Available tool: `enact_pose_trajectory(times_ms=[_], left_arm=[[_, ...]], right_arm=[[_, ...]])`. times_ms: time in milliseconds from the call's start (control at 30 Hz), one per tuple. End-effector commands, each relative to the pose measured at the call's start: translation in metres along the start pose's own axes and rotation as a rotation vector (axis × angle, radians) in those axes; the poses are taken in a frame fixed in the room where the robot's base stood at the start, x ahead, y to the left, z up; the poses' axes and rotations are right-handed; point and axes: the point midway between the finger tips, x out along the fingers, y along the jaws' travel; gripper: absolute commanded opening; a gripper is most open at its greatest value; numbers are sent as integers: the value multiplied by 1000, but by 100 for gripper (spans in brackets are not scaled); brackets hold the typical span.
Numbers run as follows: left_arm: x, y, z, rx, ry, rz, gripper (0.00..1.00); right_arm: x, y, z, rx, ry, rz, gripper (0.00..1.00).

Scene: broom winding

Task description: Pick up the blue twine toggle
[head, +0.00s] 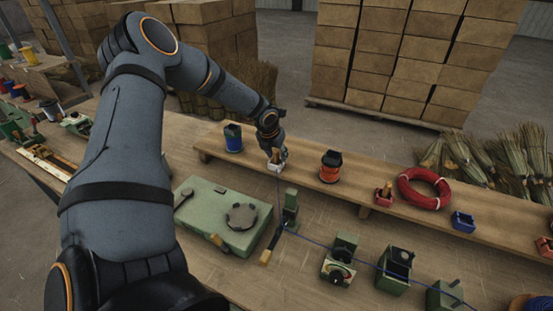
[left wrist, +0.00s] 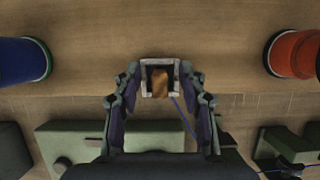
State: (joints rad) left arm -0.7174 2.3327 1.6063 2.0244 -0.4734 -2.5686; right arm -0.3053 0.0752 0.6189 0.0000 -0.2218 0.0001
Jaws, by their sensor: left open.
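The blue twine toggle (head: 276,155) is a small wooden piece seated in a pale square holder (head: 277,165) on the raised wooden shelf. A thin blue twine (head: 318,242) runs from it down past the green devices toward the lower right. In the left wrist view the toggle (left wrist: 158,81) sits in its holder (left wrist: 144,91), between the finger tips. My left gripper (head: 270,146) is directly above the toggle, and its fingers (left wrist: 159,88) are spread open on either side. I cannot tell whether they touch the holder. My right gripper is not in view.
On the shelf stand a blue spool (head: 233,138), an orange spool (head: 331,167), a red holder (head: 383,195), a red coil (head: 425,189) and a blue holder (head: 463,221). A green machine (head: 215,222) and several green devices stand on the table in front.

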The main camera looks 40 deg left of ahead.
Motion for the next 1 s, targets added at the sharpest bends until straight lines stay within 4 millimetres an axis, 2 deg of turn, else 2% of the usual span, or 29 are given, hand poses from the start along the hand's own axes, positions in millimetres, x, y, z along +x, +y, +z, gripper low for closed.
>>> enact_pose_trajectory(times_ms=[100, 400, 800, 933, 1000], left_arm=[[0, 0, 0, 0, 0, 0, 42], [0, 0, 0, 0, 0, 0, 1], [-4, 0, 2, 0, -2, -1, 0], [-16, 0, 8, -1, -5, -3, 0], [-30, 0, 13, -3, -6, -3, 0]], right_arm=[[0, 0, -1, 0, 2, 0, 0], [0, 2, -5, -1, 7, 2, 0], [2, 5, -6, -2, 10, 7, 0], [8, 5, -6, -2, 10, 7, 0], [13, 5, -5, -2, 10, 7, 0]])
